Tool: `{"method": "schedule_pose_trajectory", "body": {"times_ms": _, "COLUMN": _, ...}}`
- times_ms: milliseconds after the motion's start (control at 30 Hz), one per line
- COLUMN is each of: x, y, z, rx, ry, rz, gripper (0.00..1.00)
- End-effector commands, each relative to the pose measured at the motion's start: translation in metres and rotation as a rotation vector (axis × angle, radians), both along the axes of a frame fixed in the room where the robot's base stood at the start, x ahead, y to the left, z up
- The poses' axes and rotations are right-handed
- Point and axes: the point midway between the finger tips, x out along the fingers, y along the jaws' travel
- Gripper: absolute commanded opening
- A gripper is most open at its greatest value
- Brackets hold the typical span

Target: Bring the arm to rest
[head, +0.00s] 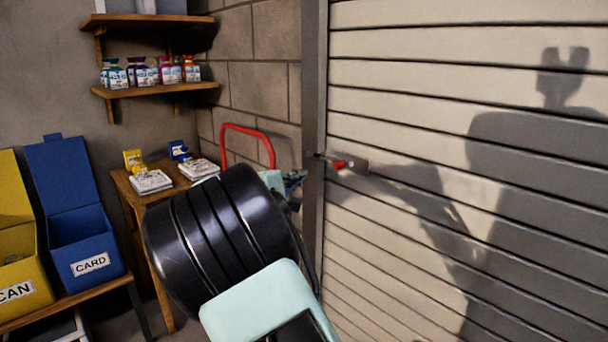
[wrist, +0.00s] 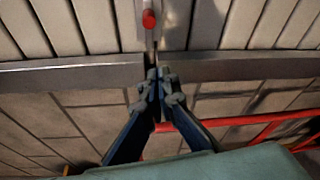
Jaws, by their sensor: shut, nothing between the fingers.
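My gripper (wrist: 157,80) is in the middle of the wrist view, its two dark fingers together with nothing between them. In the head view my gripper (head: 297,177) shows small behind my black and pale green arm, close to the door frame. A red-tipped handle on a metal plate (head: 350,166) is on the slatted shutter, to the right of my gripper. In the wrist view the red tip (wrist: 149,18) is above my fingertips, with a visible gap. My arm hides part of the area around the gripper.
A wooden table (head: 135,195) with stacked papers stands left of my arm. A red tubular frame (head: 247,130) rises behind it. A blue CARD bin (head: 85,235) and a yellow CAN bin (head: 20,265) are at the left. A wall shelf (head: 155,89) holds bottles.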

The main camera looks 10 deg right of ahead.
Motion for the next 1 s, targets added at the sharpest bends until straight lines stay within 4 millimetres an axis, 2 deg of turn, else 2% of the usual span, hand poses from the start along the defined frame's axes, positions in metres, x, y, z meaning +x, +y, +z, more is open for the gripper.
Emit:
{"method": "schedule_pose_trajectory", "body": {"times_ms": 300, "x": -0.001, "y": -0.001, "z": 0.001, "rx": 0.002, "ry": 0.0, "rz": -0.004, "gripper": 0.0}}
{"method": "schedule_pose_trajectory", "body": {"times_ms": 367, "x": -0.004, "y": -0.009, "z": 0.005, "rx": 0.009, "ry": -0.002, "rz": -0.019, "gripper": 0.0}}
{"method": "schedule_pose_trajectory", "body": {"times_ms": 467, "x": -0.018, "y": -0.04, "z": 0.021, "rx": 0.038, "ry": -0.001, "rz": -0.085, "gripper": 0.0}}
{"method": "schedule_pose_trajectory", "body": {"times_ms": 567, "x": -0.049, "y": -0.091, "z": 0.042, "rx": 0.092, "ry": 0.009, "rz": -0.201, "gripper": 0.0}}
{"method": "schedule_pose_trajectory", "body": {"times_ms": 700, "x": -0.112, "y": -0.167, "z": 0.062, "rx": 0.196, "ry": 0.053, "rz": -0.388, "gripper": 0.0}}
{"method": "schedule_pose_trajectory", "body": {"times_ms": 800, "x": -0.163, "y": -0.211, "z": 0.067, "rx": 0.279, "ry": 0.102, "rz": -0.51, "gripper": 0.0}}
{"method": "schedule_pose_trajectory", "body": {"times_ms": 900, "x": -0.216, "y": -0.245, "z": 0.065, "rx": 0.371, "ry": 0.164, "rz": -0.617, "gripper": 0.0}}
{"method": "schedule_pose_trajectory", "body": {"times_ms": 1000, "x": -0.27, "y": -0.267, "z": 0.058, "rx": 0.474, "ry": 0.237, "rz": -0.706, "gripper": 0.0}}
